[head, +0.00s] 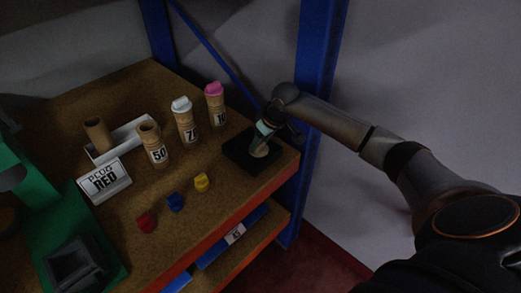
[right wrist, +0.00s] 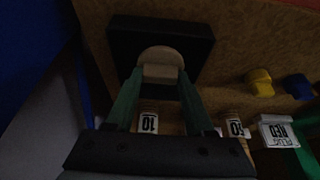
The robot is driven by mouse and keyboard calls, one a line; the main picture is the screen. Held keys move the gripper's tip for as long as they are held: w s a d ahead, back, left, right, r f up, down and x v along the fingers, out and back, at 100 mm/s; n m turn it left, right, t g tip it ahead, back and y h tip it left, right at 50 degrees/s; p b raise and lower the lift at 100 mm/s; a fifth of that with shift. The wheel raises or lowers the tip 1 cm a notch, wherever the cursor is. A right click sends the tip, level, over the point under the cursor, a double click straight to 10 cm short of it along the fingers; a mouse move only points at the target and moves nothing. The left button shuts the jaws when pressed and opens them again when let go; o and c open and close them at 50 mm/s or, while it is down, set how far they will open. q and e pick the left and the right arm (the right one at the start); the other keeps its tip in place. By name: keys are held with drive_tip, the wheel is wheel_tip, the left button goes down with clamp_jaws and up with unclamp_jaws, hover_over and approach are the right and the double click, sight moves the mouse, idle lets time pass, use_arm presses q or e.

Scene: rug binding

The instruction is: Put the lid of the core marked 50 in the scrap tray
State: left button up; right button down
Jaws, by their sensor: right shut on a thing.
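The core marked 50 (head: 153,147) stands upright on the shelf with its top open and no lid on it. The scrap tray, a black square tray (head: 238,157), lies at the right of the shelf and also shows in the right wrist view (right wrist: 125,42). My right gripper (head: 265,138) is over this tray, its fingers (right wrist: 160,82) shut on a pale beige lid (right wrist: 161,58). Part of the lid is hidden by the fingers, and I cannot tell whether it touches the tray floor. My left gripper is not in view.
Cores marked 70 (head: 186,124), with a white cap, and 10 (head: 215,107), with a pink cap, stand nearby. A brown core (head: 97,134) is by a white tray (head: 131,138). A PLUG RED sign (head: 104,181) and red (head: 146,222), blue (head: 175,202) and yellow (head: 202,183) plugs stand in front.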

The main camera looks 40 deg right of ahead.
sight(261, 148)
drive_tip(key=shift+w+d+f, duration=0.15)
drive_tip(key=shift+f, duration=1.6)
drive_tip(key=shift+c, duration=1.4)
unclamp_jaws()
drive_tip(key=shift+f, duration=0.15)
drive_tip(key=shift+r, duration=0.35)
drive_tip(key=v, duration=1.1)
drive_tip(key=shift+r+p, duration=0.3)
drive_tip(key=shift+p, duration=0.1)
